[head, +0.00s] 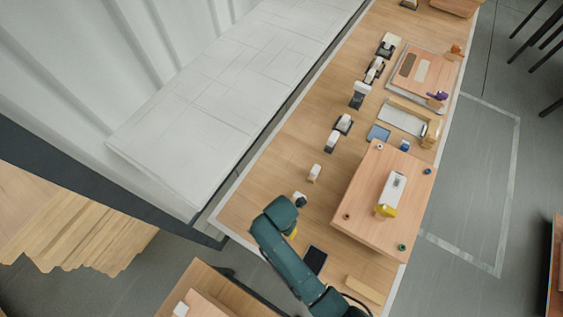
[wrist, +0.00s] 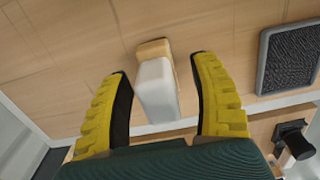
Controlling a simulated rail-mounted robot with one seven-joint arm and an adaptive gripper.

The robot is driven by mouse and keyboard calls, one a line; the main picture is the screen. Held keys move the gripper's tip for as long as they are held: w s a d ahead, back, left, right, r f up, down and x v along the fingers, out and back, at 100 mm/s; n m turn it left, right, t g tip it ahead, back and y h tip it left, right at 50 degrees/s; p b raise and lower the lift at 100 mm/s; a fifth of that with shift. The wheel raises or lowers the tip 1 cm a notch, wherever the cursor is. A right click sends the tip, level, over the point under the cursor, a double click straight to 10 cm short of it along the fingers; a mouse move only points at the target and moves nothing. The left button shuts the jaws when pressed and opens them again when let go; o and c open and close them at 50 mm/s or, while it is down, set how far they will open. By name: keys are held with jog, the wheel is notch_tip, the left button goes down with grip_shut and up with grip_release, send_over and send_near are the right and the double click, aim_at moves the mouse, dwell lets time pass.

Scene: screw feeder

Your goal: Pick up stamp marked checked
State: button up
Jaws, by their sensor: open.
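A white block with a light wooden part (wrist: 156,88) lies between the fingers of my gripper (wrist: 163,95) in the wrist view. The yellow fingers with dark inner pads are open on either side of it, with a gap at the left finger; contact on the right is unclear. No marking can be read on the block, so I cannot tell whether it is the stamp marked checked. In the head view my arm hides most of the gripper, near the table's lower end. Several small stamp-like pieces, one white (head: 314,173), stand in a row up the table.
A wooden board (head: 350,222) with a white-and-yellow device (head: 391,192) stands right of my arm. A dark flat pad (head: 314,260) lies close to the arm; a textured dark pad (wrist: 288,60) shows in the wrist view. Bare tabletop (head: 250,190) lies left of the gripper.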

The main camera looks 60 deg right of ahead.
grip_shut()
dwell(0.3)
notch_tip(320, 180, up, 10)
jog(key=p, duration=0.3)
jog(key=shift+r, duration=0.1)
jog(key=c, duration=0.9)
grip_release()
grip_shut()
